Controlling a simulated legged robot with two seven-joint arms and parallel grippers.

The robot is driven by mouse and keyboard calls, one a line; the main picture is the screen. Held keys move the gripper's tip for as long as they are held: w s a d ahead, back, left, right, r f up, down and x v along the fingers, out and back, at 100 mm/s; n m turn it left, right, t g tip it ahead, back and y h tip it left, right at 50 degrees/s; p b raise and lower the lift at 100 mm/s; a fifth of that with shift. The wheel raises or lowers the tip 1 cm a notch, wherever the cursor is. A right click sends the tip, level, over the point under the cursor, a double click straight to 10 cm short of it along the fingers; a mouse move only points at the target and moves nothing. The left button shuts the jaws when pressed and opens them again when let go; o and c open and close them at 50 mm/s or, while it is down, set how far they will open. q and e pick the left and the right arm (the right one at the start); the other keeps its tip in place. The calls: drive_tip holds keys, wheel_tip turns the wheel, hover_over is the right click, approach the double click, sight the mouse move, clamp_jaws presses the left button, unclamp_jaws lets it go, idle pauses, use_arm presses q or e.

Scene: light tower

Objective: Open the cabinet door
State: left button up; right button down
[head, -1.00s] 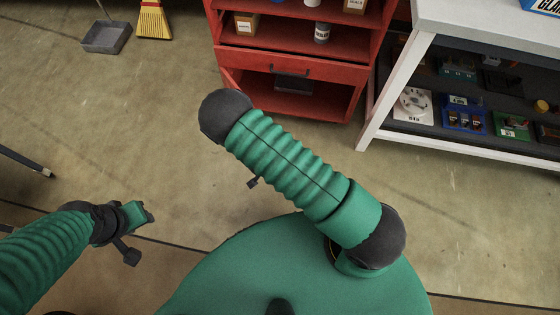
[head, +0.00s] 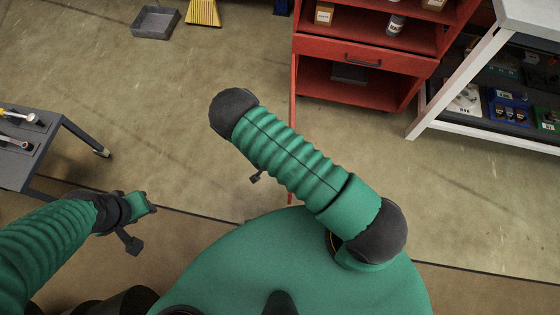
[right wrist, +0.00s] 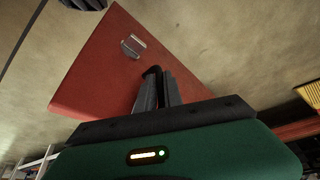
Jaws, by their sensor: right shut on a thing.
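The red cabinet (head: 365,55) stands at the top right of the head view, its lower compartment (head: 345,84) uncovered. Its red door (head: 292,110) shows nearly edge-on as a thin strip reaching toward me, partly hidden by my right arm. In the right wrist view the door (right wrist: 95,75) is a broad red panel with a silver latch-like piece (right wrist: 132,46). My right gripper (right wrist: 158,78) is shut at the door on a dark handle, mostly hidden by the fingers. My left gripper (head: 148,203) is over the floor at the left, away from the cabinet; its finger gap is unclear.
A white-framed shelf (head: 470,80) with several parts stands right of the cabinet. A grey cart (head: 30,150) with tools is at the left. The floor between is clear.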

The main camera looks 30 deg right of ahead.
drive_tip(key=shift+w, duration=0.2)
drive_tip(key=shift+d, duration=0.1)
drive_tip(key=c, duration=1.5)
unclamp_jaws()
